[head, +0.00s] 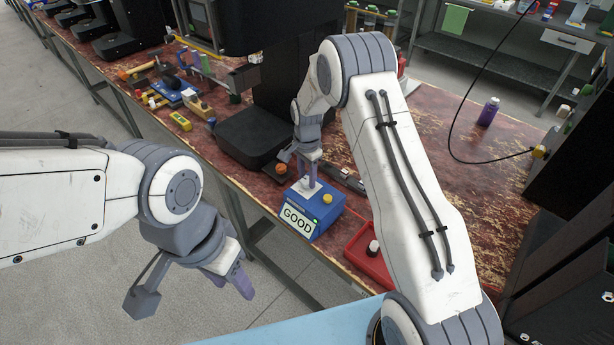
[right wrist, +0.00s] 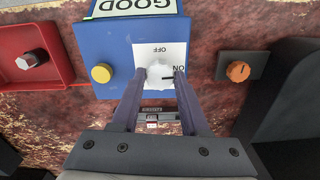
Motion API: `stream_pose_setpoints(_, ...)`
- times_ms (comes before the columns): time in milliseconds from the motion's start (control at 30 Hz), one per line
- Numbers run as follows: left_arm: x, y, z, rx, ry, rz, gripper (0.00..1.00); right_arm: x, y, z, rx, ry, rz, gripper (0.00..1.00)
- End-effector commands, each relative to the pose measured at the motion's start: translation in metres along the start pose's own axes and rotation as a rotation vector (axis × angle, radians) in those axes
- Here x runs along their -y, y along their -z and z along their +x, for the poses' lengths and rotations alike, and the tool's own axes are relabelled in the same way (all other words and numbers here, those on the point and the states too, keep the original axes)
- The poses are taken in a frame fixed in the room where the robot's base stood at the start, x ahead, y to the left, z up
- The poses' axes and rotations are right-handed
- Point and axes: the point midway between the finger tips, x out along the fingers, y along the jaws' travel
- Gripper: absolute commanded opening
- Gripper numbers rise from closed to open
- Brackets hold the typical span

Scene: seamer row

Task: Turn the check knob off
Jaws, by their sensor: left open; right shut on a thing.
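The check knob (right wrist: 159,75) is a white knob on a label plate on a blue box (right wrist: 118,60), which also shows in the head view (head: 328,218). The label reads OFF and ON, and the knob's dark mark points toward ON. My right gripper (right wrist: 157,82) is shut on the knob, one finger on each side. In the head view the right gripper (head: 309,184) comes down onto the box's top and hides most of the knob. The box's display (head: 297,220) reads GOOD. My left gripper (head: 192,288) is open and empty, in front of the bench, over the floor.
A yellow button (right wrist: 101,73) sits on the blue box beside the knob. A small dark box with an orange knob (right wrist: 238,71) stands close by. A red tray (head: 352,254) holding a small can lies to the right. A black machine (head: 262,135) stands behind.

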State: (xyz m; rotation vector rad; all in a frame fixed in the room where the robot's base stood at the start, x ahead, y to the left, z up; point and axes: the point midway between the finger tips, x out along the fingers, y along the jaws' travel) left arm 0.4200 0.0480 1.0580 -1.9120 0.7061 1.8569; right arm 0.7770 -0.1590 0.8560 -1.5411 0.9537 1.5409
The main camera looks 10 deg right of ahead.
Motion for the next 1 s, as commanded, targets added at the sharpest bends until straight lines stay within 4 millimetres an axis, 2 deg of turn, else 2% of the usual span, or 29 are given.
stream_pose_setpoints(267,0.0000,0.0000,0.0002,0.000,0.000,0.000,0.50,0.0000,0.0001,-0.0008,0.001,-0.001,-0.206,0.00)
stream_pose_setpoints(1000,0.0001,-0.0001,0.0009,0.000,0.000,0.000,0.50,0.0003,0.0002,-0.0013,0.001,0.000,-0.909,0.00)
